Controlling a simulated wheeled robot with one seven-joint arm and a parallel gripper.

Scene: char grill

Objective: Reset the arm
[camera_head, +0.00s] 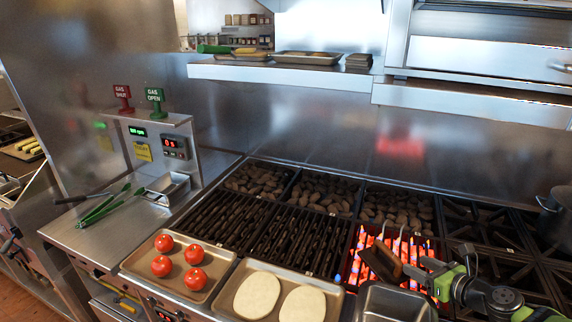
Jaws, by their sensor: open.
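My gripper (440,274), green and black, is at the lower right, over the front edge of the lit burner section. Its jaws are open. A dark brown, block-like tool (382,259) lies just to its left over the glowing section, with its dark end reaching toward the jaws. I cannot tell whether the jaws touch it. My arm comes in from the lower right corner and hides part of the grill's front right.
Flames (362,244) glow beneath the tool. A steel pan (394,303) stands just below my gripper. A tray of tomatoes (207,286) and a tray with two pale rounds (231,313) are front left. A pot (556,216) stands right. Green tongs (104,208) lie on the left counter.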

